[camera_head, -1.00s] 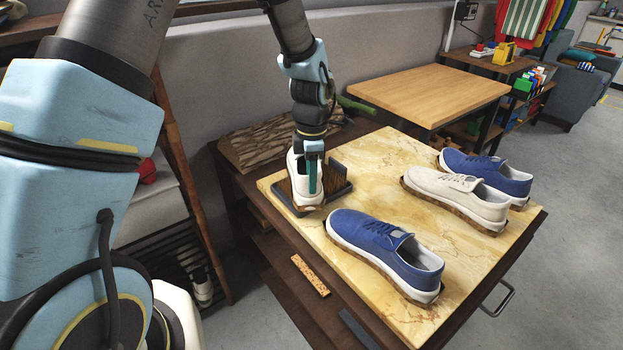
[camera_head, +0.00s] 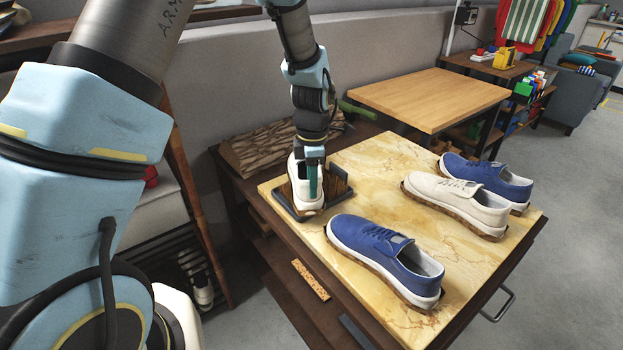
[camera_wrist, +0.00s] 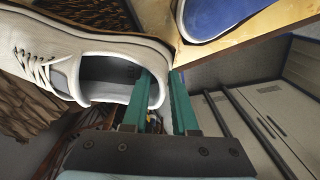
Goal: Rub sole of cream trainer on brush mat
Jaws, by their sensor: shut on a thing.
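My gripper (camera_head: 313,180) is shut on the heel of a cream trainer (camera_head: 303,192). In the wrist view, one of the green fingers of my gripper (camera_wrist: 168,98) is inside the shoe opening and the other is outside the heel. The held cream trainer (camera_wrist: 90,55) has white laces. It is upright over the brush mat (camera_head: 340,187), a dark tray with brown bristles, and hides part of it. I cannot tell whether the sole touches the bristles. Another cream trainer (camera_head: 455,202) stands on the right side of the marbled table top.
Blue trainers stand on the yellow marbled top (camera_head: 370,170), one in front (camera_head: 380,255) and one at the back right (camera_head: 480,172). A wooden table (camera_head: 430,97) stands behind. A cork-like strip (camera_head: 310,280) lies below the top's front-left edge.

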